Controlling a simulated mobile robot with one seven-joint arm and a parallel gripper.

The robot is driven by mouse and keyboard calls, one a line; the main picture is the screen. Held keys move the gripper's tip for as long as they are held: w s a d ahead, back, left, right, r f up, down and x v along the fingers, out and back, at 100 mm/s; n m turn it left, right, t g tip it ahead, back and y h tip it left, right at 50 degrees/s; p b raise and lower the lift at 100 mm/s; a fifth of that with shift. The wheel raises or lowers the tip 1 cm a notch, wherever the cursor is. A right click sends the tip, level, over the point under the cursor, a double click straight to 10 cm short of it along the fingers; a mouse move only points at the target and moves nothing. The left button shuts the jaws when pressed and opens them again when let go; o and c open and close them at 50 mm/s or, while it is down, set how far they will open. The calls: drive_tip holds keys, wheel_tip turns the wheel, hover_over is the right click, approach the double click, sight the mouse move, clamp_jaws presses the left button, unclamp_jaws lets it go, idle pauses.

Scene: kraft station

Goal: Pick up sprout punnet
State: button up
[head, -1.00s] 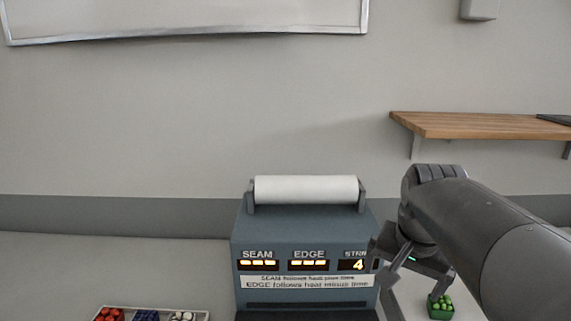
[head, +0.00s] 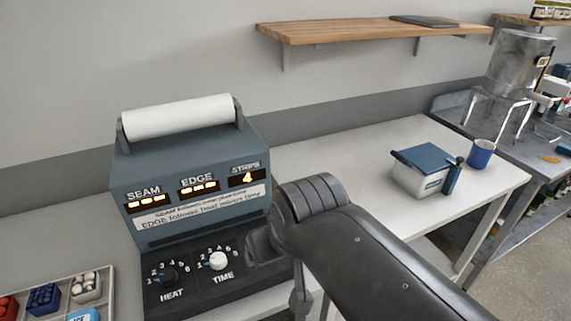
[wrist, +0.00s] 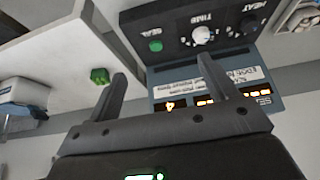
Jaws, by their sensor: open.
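The sprout punnet (wrist: 99,76) is a small green tub with round green tops. The sealing machine lies beyond the fingers in that view. In the head view my gripper is mostly hidden by my arm.
The sealing machine (head: 190,185) with a white roll stands close left of my arm. A tray (head: 108,290) of small coloured tubs is at lower left. A blue-lidded box (head: 425,170) and blue mug (head: 481,153) stand farther right. The white table (head: 370,150) between is clear.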

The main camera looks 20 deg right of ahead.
drive_tip(key=w+d+r+m+g+h, duration=0.1)
drive_tip(key=w+d+g, duration=0.1)
drive_tip(key=w+d, duration=0.45)
drive_tip(key=w+d+r+g, duration=0.1)
drive_tip(key=w+d, duration=0.3)
drive_tip(key=w, duration=0.5)
drive_tip(key=w+d+f+g, duration=0.1)
drive_tip(key=w+d+f, duration=0.2)
drive_tip(key=d, duration=0.2)
drive_tip(key=w+d+f+m, duration=0.1)
drive_tip(key=w+d+f, duration=0.2)
drive_tip(key=d, duration=0.3)
drive_tip(key=w+d+f+g+y, duration=0.1)
drive_tip(key=w+d+f, duration=0.2)
drive_tip(key=w+d, duration=0.2)
drive_tip(key=shift+d+f+m+g, duration=0.3)
drive_tip(key=shift+d+f, duration=0.2)
drive_tip(key=shift+f, duration=0.2)
wheel_tip(320, 180, down, 5)
drive_tip(key=shift+r, duration=0.15)
drive_tip(key=f, duration=0.5)
drive_tip(key=shift+s+a+f, duration=0.25)
drive_tip(key=shift+f, duration=0.05)
